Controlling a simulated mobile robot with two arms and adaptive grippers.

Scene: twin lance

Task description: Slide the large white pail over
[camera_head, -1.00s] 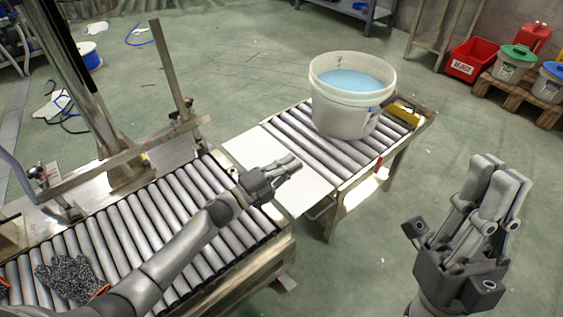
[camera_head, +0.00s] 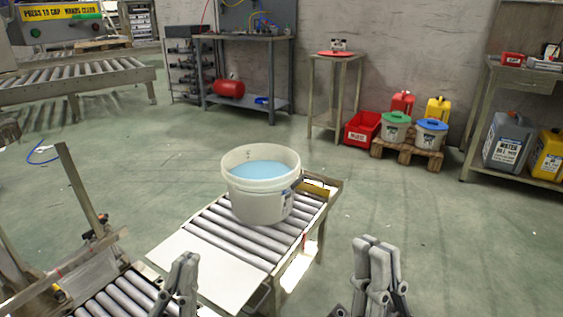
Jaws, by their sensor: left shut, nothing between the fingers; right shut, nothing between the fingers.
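The large white pail (camera_head: 262,200) stands upright on the far part of a short roller table (camera_head: 238,240), with blue liquid inside. My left gripper (camera_head: 184,262) is shut and empty at the bottom of the view, in front of the near end of the white plate (camera_head: 205,268). My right gripper (camera_head: 374,248) is shut and empty at the lower right, to the right of the roller table. Both are apart from the pail and nearer to me than it is.
A second roller conveyor (camera_head: 118,300) lies at lower left, beside a metal post (camera_head: 82,190). A yellow block (camera_head: 318,189) sits at the roller table's far end. Small lidded buckets stand on a wooden pallet (camera_head: 405,152) behind. The floor right of the table is clear.

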